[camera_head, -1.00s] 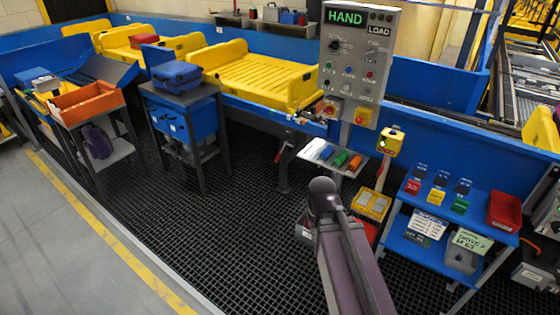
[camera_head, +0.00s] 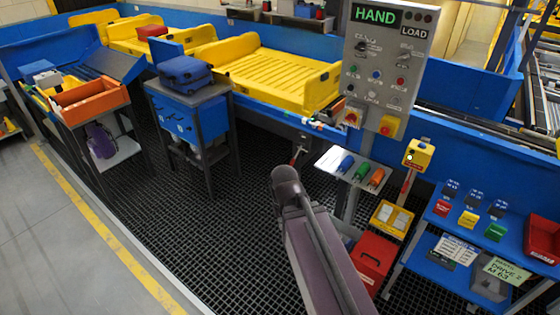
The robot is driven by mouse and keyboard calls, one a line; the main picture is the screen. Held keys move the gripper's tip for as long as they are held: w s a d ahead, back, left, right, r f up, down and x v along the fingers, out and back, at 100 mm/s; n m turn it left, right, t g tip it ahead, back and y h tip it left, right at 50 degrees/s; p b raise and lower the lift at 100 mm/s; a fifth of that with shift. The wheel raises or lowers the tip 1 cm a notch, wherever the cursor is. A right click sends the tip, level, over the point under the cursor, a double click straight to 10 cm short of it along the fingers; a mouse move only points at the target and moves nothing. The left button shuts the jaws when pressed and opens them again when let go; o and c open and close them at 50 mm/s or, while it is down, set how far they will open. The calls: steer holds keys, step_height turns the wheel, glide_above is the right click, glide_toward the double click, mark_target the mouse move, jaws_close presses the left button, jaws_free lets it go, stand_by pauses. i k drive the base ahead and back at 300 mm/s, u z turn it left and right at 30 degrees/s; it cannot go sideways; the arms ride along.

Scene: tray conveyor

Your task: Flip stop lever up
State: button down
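A small lever with a reddish tip (camera_head: 294,160) hangs below a dark bracket under the front edge of the conveyor, left of the control panel. It appears to point downward; I cannot tell for sure that it is the stop lever. My purple-grey arm rises from the bottom of the view, and its dark rounded joint shows just below and left of this lever. My gripper is not visible, so its state and its distance to the lever cannot be seen.
A grey control panel (camera_head: 385,75) reads HAND and LOAD. A yellow tray (camera_head: 280,80) lies on the conveyor. A small shelf (camera_head: 335,162) with coloured handles, a red box (camera_head: 374,262) and a blue rack (camera_head: 463,228) stand right. A blue cabinet (camera_head: 185,125) stands left. Dark grating between is clear.

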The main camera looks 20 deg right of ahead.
mark_target(292, 163)
steer(key=z, duration=0.1)
steer(key=i, duration=1.35)
steer(key=z, duration=0.45)
